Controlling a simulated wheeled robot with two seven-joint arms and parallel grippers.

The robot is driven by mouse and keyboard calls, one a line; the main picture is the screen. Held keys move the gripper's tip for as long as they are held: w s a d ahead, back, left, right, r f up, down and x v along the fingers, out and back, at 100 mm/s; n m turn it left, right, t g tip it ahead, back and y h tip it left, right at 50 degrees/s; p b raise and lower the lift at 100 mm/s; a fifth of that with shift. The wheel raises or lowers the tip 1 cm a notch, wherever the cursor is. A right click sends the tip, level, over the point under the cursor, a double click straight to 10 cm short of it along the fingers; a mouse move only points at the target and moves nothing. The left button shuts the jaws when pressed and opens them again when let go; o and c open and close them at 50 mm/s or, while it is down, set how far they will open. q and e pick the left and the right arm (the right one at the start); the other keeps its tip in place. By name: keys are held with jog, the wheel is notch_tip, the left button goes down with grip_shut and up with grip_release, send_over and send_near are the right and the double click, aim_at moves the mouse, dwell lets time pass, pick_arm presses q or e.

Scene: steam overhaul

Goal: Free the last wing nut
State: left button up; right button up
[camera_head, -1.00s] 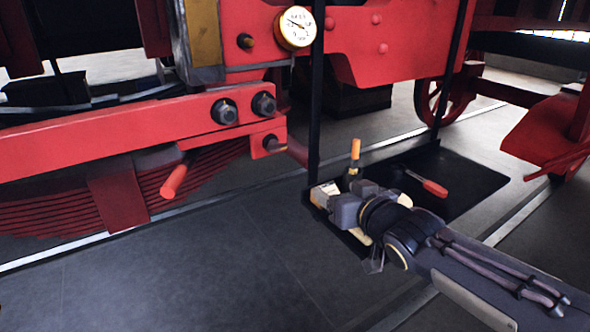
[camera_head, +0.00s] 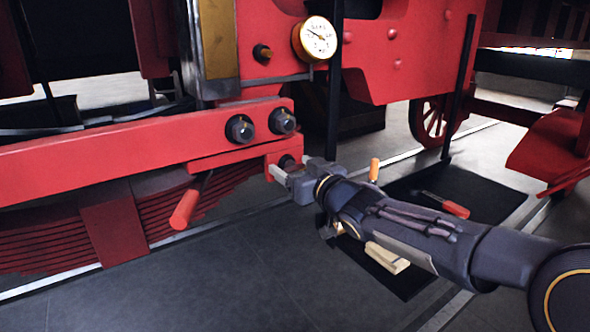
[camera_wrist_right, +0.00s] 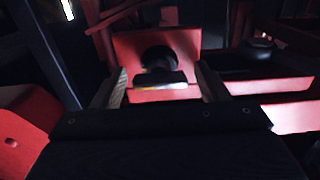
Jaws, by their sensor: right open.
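The dark wing nut (camera_head: 288,161) sits on the red bracket below the two large hex nuts. In the right wrist view it is a dark round knob (camera_wrist_right: 158,58) with a flat, light-edged bar across its front. My right gripper (camera_head: 277,173) is open, with its fingertips at the bracket, close to the nut. In the wrist view the nut lies ahead, between the two fingers (camera_wrist_right: 162,87), with no clear contact. The gripper and bracket partly hide the nut in the head view. My left gripper is not in view.
Two large hex nuts (camera_head: 240,129) and (camera_head: 283,121) stick out of the red beam (camera_head: 130,143) above. A red handle (camera_head: 185,208) juts out at left. The gauge (camera_head: 315,38) is higher up. A black mat (camera_head: 480,192) on the floor bears a red-handled tool (camera_head: 453,208), an orange-handled tool (camera_head: 374,169) and a cream block (camera_head: 388,258).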

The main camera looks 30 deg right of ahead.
jog(key=c, duration=1)
